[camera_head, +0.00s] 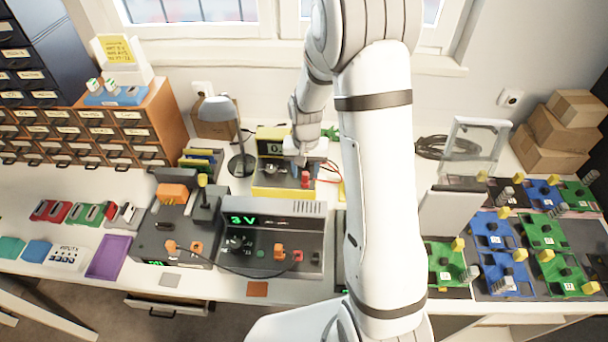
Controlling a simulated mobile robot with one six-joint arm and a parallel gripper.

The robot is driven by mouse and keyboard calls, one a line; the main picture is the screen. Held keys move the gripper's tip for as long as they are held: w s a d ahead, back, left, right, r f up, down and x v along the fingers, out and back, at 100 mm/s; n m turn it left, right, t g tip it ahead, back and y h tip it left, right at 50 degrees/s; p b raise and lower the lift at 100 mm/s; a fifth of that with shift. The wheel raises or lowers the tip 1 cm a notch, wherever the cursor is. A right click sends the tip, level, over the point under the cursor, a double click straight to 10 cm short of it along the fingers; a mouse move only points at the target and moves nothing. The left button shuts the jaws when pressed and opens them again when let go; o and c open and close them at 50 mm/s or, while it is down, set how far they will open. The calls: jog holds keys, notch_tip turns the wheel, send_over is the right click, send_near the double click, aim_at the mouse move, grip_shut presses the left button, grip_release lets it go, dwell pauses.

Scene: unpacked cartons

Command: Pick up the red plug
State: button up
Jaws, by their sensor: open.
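A small red piece (306,179), which looks like the red plug, stands upright at the front right of a yellow-and-black device (268,187) on the bench. My gripper (303,162) is open just above and behind it; my arm comes down from the top of the view. The fingertips are small and partly hidden, so I cannot tell whether they touch the red piece. Another small red connector (298,257) sits on the front of the grey power supply (262,209), beside an orange one (278,251).
The power supply reading 3 V stands in front of the yellow device. A desk lamp (240,164) stands to its left, and thin red wires (328,172) lie to its right. A dark machine with a lever (203,203) is at left. Green and blue boards (493,229) fill the right side.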

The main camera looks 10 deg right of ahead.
jog(key=shift+f, duration=0.85)
grip_shut()
